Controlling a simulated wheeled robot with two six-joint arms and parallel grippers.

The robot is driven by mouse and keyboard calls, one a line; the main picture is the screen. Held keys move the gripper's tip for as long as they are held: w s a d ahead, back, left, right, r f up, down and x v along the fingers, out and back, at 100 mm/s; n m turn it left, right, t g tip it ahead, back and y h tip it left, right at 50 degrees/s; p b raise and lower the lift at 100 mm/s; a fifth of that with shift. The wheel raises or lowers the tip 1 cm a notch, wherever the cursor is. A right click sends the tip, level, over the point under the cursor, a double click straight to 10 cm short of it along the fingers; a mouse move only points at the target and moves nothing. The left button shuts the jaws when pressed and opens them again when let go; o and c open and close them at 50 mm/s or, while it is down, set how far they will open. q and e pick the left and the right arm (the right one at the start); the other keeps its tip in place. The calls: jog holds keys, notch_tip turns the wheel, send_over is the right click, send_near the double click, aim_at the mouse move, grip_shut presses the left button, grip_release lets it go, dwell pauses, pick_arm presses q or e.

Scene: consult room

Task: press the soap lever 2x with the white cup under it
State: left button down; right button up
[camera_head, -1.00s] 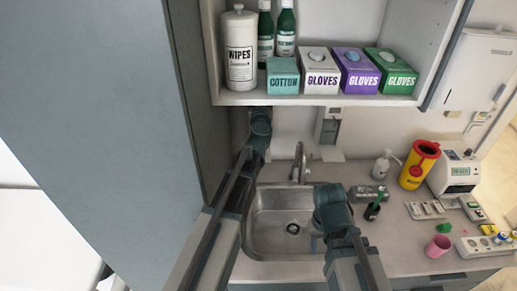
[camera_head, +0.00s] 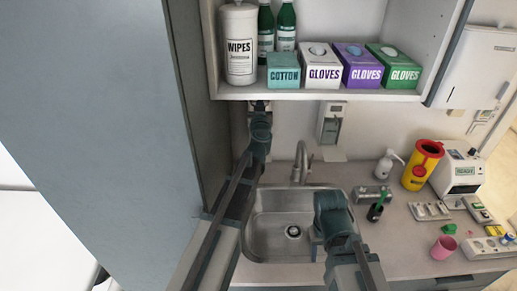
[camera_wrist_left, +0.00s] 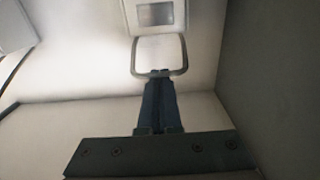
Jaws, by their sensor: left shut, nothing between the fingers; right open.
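In the left wrist view, a white wall dispenser (camera_wrist_left: 157,14) with a grey window shows at the top, and its wire-loop lever (camera_wrist_left: 184,50) hangs below it. My left gripper (camera_wrist_left: 160,74) is shut and empty. Its fingertips overlap the loop's lower bar; I cannot tell if they touch. In the head view, my left gripper (camera_head: 259,108) is at the back wall under the shelf, mostly hiding this dispenser. My right gripper (camera_head: 318,238) is open over the sink's right side, with its fingers largely hidden by the wrist. I cannot make out a white cup in either view.
The sink (camera_head: 262,236) lies between my arms. Another wall dispenser (camera_head: 332,124) hangs right of the tap (camera_head: 301,162). The loaded shelf (camera_head: 310,94) overhangs the back, and a tall cabinet (camera_head: 120,110) stands left. A pink cup (camera_head: 443,248) and several small items crowd the right counter.

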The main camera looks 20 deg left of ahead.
dwell(0.3)
pick_arm(q)
jog(key=shift+w+r+p, duration=0.15)
jog(key=shift+r+p, duration=2.3)
jog(key=shift+p, duration=0.2)
jog(key=v, duration=1)
jog(key=shift+r, duration=0.15)
